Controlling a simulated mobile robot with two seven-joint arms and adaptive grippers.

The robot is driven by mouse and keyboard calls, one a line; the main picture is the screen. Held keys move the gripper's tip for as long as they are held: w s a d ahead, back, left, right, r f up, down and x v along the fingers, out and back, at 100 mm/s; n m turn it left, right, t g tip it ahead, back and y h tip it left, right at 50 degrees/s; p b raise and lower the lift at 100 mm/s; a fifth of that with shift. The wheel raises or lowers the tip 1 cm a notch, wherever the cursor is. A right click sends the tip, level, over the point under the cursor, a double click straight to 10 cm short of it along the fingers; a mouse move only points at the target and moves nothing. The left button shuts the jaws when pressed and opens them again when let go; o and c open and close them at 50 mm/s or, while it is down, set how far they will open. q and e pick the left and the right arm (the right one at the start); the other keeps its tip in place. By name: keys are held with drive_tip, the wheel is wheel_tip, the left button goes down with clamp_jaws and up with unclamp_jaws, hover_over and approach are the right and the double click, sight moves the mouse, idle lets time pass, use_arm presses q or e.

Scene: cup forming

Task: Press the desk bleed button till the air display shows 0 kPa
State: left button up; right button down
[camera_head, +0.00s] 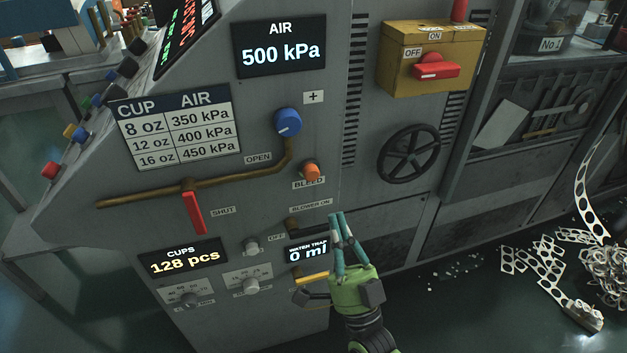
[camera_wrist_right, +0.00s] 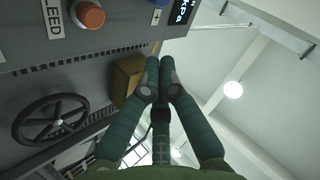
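The air display (camera_head: 281,50) reads 500 kPa at the top of the grey desk panel; a corner of it also shows in the wrist view (camera_wrist_right: 184,12). The orange bleed button (camera_head: 311,170) sits above its BLEED label, under the blue knob (camera_head: 288,121). In the wrist view the bleed button (camera_wrist_right: 90,14) is at the top left, clear of the fingers. My right gripper (camera_head: 337,215) has its green fingers pointing up, below and right of the button, apart from it. In the wrist view its fingertips (camera_wrist_right: 161,68) are together with nothing between them. My left gripper is out of view.
A brown pipe (camera_head: 140,195) with a red lever (camera_head: 194,213) runs left of the button. The water trap display (camera_head: 307,251) reads 0 ml beside my right gripper. A black handwheel (camera_head: 409,153) and a yellow switch box (camera_head: 400,70) are to the right.

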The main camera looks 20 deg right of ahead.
sight(311, 173)
idle(0.3)
use_arm(q)
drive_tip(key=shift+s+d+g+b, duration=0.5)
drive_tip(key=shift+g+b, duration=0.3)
drive_tip(key=shift+b, duration=0.85)
use_arm(e)
drive_tip(key=w, duration=0.8)
drive_tip(key=shift+w+a, duration=0.2)
drive_tip(key=shift+w, duration=0.2)
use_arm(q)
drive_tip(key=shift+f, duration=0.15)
use_arm(e)
drive_tip(key=shift+w, duration=0.4)
